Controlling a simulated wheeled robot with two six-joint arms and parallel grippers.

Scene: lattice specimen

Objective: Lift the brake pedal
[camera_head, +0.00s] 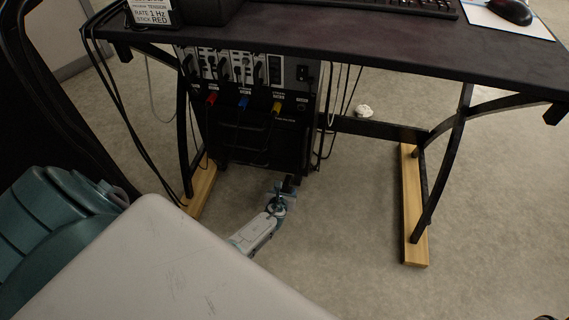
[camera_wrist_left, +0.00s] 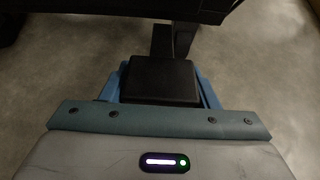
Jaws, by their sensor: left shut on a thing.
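The brake pedal (camera_wrist_left: 160,78) is a black, flat pad on a short black arm, low at the base of the dark equipment rack. In the left wrist view it sits between the blue fingers of my left gripper (camera_wrist_left: 160,90), which is shut on it. In the head view the pedal (camera_head: 288,184) is a small dark shape at the rack's bottom edge, with my left gripper (camera_head: 280,194) at it. The fingertips are partly hidden by the pad. My right gripper is not in view.
The black rack (camera_head: 255,150) with red, blue and yellow plugs stands under a dark desk (camera_head: 330,35). Wooden desk feet (camera_head: 414,215) stand on either side. Loose cables hang near the rack. A white crumpled thing (camera_head: 364,111) lies behind. Grey floor is open around the gripper.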

